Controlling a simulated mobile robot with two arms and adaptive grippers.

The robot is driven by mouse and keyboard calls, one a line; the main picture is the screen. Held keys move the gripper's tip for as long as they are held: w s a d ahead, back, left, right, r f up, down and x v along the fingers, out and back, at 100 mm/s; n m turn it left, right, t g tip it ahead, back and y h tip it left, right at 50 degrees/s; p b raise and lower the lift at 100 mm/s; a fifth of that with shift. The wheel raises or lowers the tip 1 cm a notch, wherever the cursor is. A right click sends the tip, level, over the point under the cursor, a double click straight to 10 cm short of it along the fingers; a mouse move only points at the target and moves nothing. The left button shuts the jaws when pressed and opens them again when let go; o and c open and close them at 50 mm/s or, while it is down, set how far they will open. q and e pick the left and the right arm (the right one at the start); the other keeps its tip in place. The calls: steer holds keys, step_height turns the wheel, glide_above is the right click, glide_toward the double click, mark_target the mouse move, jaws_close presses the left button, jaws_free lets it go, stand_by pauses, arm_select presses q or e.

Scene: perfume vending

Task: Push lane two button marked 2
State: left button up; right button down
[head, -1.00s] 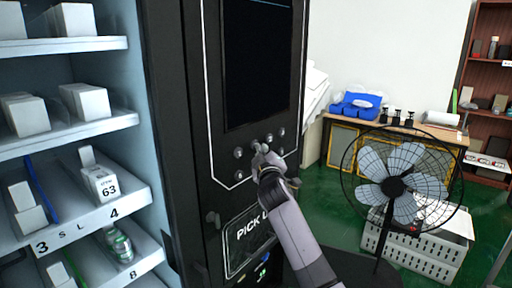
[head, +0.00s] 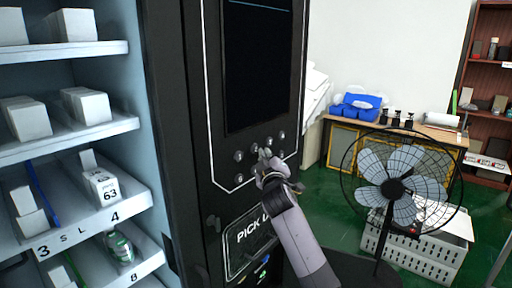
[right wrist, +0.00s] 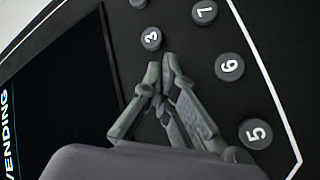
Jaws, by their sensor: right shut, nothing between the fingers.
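The vending machine's button panel shows in the head view as two rows of round dark buttons (head: 239,156), with numbers too small to read. In the right wrist view I read button 3 (right wrist: 151,38), button 7 (right wrist: 204,12), button 6 (right wrist: 230,66) and button 5 (right wrist: 255,133). No button marked 2 can be read there; my fingers cover the area below button 3. My right gripper (head: 265,155) is shut and empty in front of the panel. Its fingertips (right wrist: 167,60) appear just below button 3; I cannot tell whether they touch the panel. My left gripper is not in view.
A dark screen (head: 257,65) lies above the buttons and a pick-up slot (head: 250,238) below. Shelves with white boxes (head: 102,186) stand at the left. A fan (head: 397,187) and a white crate (head: 415,252) stand at the right, before a table with blue items (head: 357,105).

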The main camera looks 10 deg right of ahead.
steer(key=shift+d, duration=0.15)
steer(key=s+d+p, duration=0.1)
steer(key=s, duration=0.1)
steer(key=s+d+p, duration=0.2)
steer(key=shift+p, duration=0.3)
stand_by(0.6)
